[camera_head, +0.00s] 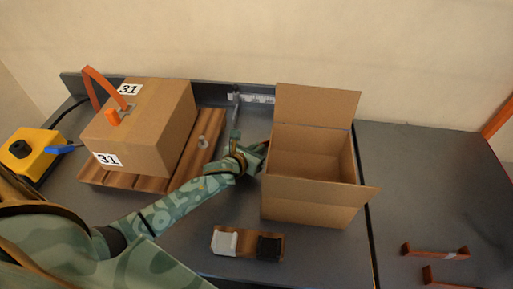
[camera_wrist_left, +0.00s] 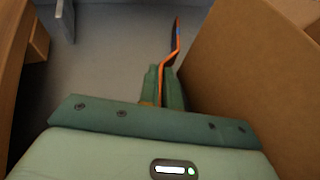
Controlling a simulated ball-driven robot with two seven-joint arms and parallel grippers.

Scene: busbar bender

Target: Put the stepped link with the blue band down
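My left gripper (camera_head: 254,158) is just left of the open cardboard box, low over the grey bench. In the left wrist view its fingers (camera_wrist_left: 164,88) are closed on a thin orange stepped link (camera_wrist_left: 177,48). The link points away from the gripper, has a step in its middle, and shows a dark bluish part near its far end. Whether the link touches the bench I cannot tell. In the head view the link is hardly visible. My right gripper is not in view.
The open cardboard box (camera_head: 312,205) stands right of the gripper. A closed box marked 31 (camera_head: 150,130) sits on a brown slatted base (camera_head: 205,150). A yellow device (camera_head: 32,152) is far left. A small holder (camera_head: 248,243) lies in front; orange brackets (camera_head: 435,252) lie right.

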